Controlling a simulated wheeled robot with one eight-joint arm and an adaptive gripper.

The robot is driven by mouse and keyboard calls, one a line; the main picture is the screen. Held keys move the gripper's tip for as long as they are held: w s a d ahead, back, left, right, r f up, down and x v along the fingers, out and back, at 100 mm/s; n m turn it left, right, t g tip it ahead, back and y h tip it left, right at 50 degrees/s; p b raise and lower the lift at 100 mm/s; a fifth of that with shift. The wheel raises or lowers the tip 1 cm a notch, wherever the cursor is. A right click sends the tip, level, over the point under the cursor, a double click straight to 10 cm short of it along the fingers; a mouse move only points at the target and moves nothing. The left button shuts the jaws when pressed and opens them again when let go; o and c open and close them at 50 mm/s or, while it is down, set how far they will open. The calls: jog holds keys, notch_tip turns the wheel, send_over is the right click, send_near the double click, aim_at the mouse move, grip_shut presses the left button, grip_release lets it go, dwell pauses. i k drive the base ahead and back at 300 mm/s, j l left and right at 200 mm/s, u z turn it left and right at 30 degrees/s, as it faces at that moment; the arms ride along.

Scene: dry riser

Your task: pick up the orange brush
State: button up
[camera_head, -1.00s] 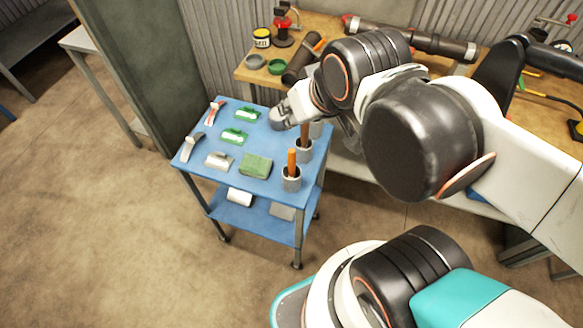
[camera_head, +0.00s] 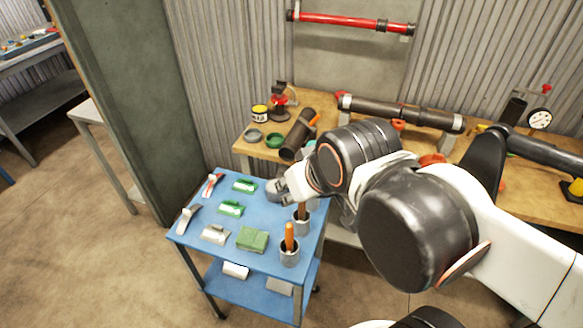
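An orange handle (camera_head: 289,236), possibly the orange brush, stands upright in a grey cup (camera_head: 289,255) at the near right of the blue trolley top. A browner orange handle (camera_head: 302,211) stands in a second grey cup (camera_head: 301,227) behind it. Another thin orange piece (camera_head: 315,119) shows by a dark pipe on the workbench. I cannot tell for certain which is the brush. My gripper (camera_head: 277,190) is over the far right part of the trolley, beyond the two cups. It is small and partly hidden by my arm, so its opening is unclear.
The blue trolley (camera_head: 196,252) also carries green-and-white items, a green block (camera_head: 252,239) and grey-handled tools. The wooden workbench (camera_head: 243,146) behind holds a dark pipe (camera_head: 297,136), rings and a jar (camera_head: 260,113). A dark green panel (camera_head: 125,110) stands left.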

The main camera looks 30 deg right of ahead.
aim_at(289, 230)
jog(key=k+l+z, duration=0.35)
jog(key=k+l, duration=0.2)
jog(key=k, duration=0.35)
jog(key=k+l+z, duration=0.3)
jog(key=k+l, duration=0.5)
jog(key=z, duration=0.1)
